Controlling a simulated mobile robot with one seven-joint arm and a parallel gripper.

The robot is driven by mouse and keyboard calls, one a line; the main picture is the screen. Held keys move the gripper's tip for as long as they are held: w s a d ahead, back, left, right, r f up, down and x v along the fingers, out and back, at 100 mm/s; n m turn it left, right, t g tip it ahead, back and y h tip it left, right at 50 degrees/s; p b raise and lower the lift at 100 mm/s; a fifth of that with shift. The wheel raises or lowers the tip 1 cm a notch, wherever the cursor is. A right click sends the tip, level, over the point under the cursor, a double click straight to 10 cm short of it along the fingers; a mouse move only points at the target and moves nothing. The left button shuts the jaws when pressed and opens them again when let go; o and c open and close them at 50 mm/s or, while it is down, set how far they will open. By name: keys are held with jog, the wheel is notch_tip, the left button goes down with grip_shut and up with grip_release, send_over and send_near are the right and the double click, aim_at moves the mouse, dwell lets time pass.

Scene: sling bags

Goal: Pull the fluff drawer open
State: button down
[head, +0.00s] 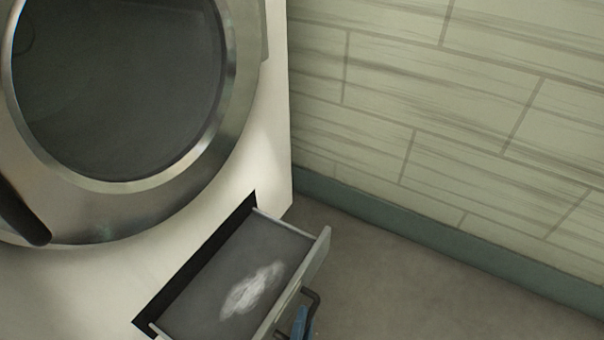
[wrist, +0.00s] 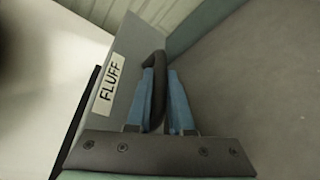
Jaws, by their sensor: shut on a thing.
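The fluff drawer (head: 235,262) stands pulled out from the lower front of the white machine in the head view. White fluff (head: 251,290) lies inside it. Its front, with a "FLUFF" label (wrist: 110,88), shows in the wrist view. The dark curved handle (wrist: 157,62) on the drawer front is between the two blue fingers of my gripper (wrist: 163,80), which is shut on it. In the head view the handle (head: 315,298) shows at the bottom, with part of a blue finger (head: 300,322) beside it. The rest of my gripper is cut off there.
The white machine (head: 272,120) has a large round glass door (head: 115,80) above the drawer, with a dark door handle (head: 20,213) at the left. A panelled wall (head: 450,110) stands to the right. Bare grey floor (head: 400,285) lies in front of the wall.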

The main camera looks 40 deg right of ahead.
jog(key=c, duration=0.8)
grip_release()
jog(key=shift+a, duration=0.1)
jog(key=p+v, duration=0.5)
jog(key=v, duration=0.8)
